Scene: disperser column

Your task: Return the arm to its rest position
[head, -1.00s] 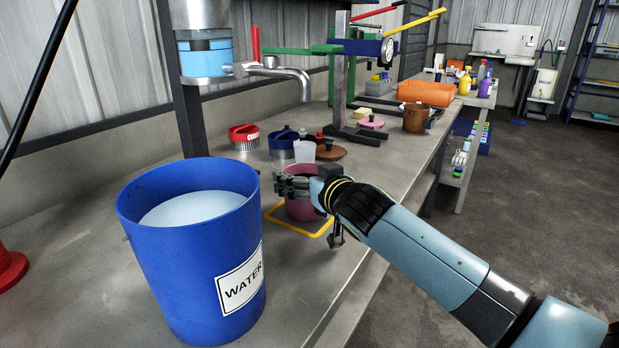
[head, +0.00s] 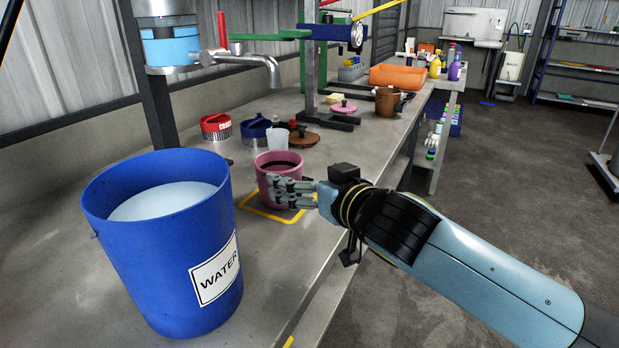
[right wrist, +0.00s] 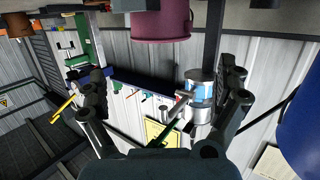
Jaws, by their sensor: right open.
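My right arm comes in from the lower right of the head view. Its gripper (head: 292,192) is at the bench's front edge, in front of the pink pot (head: 275,160), and hides part of it. In the right wrist view the two fingers of the right gripper (right wrist: 165,105) stand wide apart with nothing between them. The pink pot also shows in that view (right wrist: 160,22), upside down at the top, beyond the fingers. I cannot tell from the head view whether the fingers touch the pot. My left gripper does not show.
A large blue water bucket (head: 165,240) stands on the metal bench (head: 255,290) at the left. A metal tap (head: 255,62) hangs above the bench. Several lids and a brown pot (head: 387,101) stand farther back. Open floor (head: 500,170) lies right of the bench.

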